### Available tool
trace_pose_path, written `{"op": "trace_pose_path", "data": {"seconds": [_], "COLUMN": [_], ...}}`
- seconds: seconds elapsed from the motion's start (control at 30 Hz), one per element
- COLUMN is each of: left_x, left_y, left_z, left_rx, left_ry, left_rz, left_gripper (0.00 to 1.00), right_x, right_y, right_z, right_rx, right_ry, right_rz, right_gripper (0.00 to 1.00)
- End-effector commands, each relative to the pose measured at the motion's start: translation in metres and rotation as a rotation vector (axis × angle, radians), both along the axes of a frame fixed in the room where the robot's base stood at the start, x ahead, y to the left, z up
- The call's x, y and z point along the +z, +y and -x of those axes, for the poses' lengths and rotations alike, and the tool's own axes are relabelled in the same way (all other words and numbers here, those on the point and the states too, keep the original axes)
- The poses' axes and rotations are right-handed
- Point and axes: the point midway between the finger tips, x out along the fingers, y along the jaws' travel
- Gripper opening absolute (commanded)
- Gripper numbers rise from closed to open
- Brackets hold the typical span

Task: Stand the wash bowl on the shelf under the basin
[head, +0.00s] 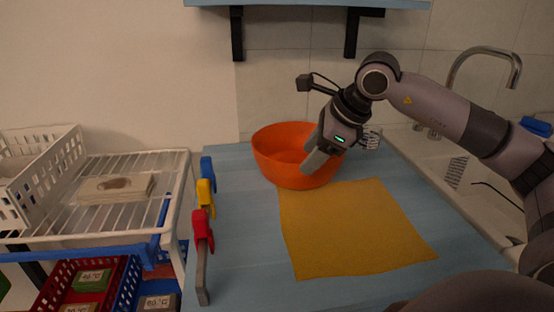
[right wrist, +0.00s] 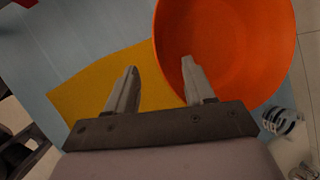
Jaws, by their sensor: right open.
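The orange wash bowl (head: 275,150) stands upright on the blue counter, at the back edge of the yellow cloth. My right gripper (head: 316,160) is at the bowl's right front side, pointing down, and hides part of its rim. In the right wrist view the bowl (right wrist: 240,45) fills the upper right. The open fingers of my right gripper (right wrist: 158,82) show there, one over the bowl's near side and the other outside it, over the cloth. I cannot tell whether either finger touches the bowl. My left gripper is not in view. I cannot make out a shelf under the basin.
The yellow cloth (head: 350,230) lies flat on the blue counter (head: 240,260). Blue, yellow and red clips (head: 204,226) line the counter's left edge. A white wire rack (head: 110,225) stands left. The sink basin (head: 420,150) with its tap (head: 485,52) is at the right.

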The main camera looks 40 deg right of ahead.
Motion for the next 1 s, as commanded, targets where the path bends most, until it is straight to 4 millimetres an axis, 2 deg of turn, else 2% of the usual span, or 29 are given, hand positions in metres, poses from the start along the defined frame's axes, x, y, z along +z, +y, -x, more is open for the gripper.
{"op": "trace_pose_path", "data": {"seconds": [0.27, 0.7, 0.97, 1.0], "left_x": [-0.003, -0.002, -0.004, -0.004], "left_y": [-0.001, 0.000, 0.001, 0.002], "left_z": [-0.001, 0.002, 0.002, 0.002], "left_rx": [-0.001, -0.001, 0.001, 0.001], "left_ry": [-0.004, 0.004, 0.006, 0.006], "left_rz": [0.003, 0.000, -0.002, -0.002], "left_gripper": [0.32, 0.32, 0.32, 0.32], "right_x": [-0.012, -0.061, -0.065, -0.065], "right_y": [-0.002, 0.009, 0.009, 0.009], "right_z": [-0.004, -0.032, -0.034, -0.034], "right_rx": [-0.005, -0.005, -0.005, -0.005], "right_ry": [0.000, 0.000, -0.002, -0.002], "right_rz": [0.012, 0.009, 0.011, 0.011], "right_gripper": [0.53, 0.53, 0.53, 0.50]}}
